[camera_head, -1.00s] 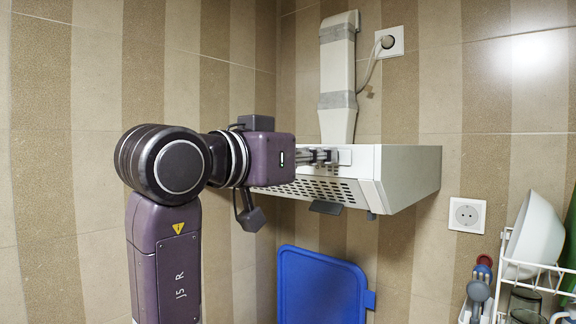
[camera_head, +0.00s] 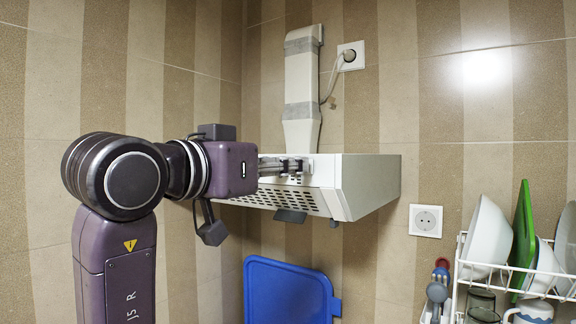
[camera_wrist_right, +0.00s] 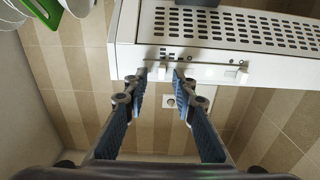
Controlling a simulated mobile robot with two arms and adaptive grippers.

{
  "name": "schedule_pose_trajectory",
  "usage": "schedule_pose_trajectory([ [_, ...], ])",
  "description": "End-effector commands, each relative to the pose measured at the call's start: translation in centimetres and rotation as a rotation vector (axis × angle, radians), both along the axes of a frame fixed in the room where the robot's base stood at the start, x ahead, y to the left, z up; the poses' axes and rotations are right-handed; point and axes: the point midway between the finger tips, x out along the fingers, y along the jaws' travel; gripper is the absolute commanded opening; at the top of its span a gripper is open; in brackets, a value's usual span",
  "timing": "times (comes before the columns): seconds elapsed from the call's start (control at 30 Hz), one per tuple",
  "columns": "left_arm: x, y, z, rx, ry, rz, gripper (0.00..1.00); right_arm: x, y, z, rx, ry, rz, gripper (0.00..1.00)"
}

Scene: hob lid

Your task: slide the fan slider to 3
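The white range hood (camera_head: 368,185) is mounted on the wall, and its front panel also shows in the right wrist view (camera_wrist_right: 205,72). My right gripper (camera_head: 298,167) is at the hood's front panel. In the right wrist view my right gripper (camera_wrist_right: 163,74) has its two fingertips apart, one on each side of a small pale slider knob (camera_wrist_right: 162,73). I cannot tell whether either fingertip touches the knob. Small dark markings lie beside it, too small to read. A second pale knob (camera_wrist_right: 242,75) sits further right on the panel. My left gripper is not in view.
A white duct (camera_head: 300,90) rises from the hood near a plugged socket (camera_head: 351,56). A blue board (camera_head: 288,292) leans on the wall below. A dish rack (camera_head: 462,272) with bowls and cups stands at the lower right. An empty socket (camera_head: 426,221) is on the wall.

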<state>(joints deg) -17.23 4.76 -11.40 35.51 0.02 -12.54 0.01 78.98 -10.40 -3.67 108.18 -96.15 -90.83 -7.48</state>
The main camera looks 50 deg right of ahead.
Motion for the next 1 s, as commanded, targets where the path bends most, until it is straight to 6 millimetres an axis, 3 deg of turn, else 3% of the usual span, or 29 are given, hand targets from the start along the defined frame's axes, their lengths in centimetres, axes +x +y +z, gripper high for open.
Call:
schedule_pose_trajectory([
  [0.3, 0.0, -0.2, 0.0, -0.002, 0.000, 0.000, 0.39, -0.5, 6.6, 0.0, -0.001, 0.001, 0.005, 0.25],
  [0.5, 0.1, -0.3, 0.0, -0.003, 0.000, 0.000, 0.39, -0.9, 9.7, 0.0, 0.000, -0.001, 0.002, 0.25],
  [0.7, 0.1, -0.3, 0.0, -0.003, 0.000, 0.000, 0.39, -1.1, 10.8, 0.0, 0.000, -0.002, 0.000, 0.25],
  [1.0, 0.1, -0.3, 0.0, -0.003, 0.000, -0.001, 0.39, -1.1, 10.8, 0.0, 0.000, -0.002, -0.001, 0.25],
])
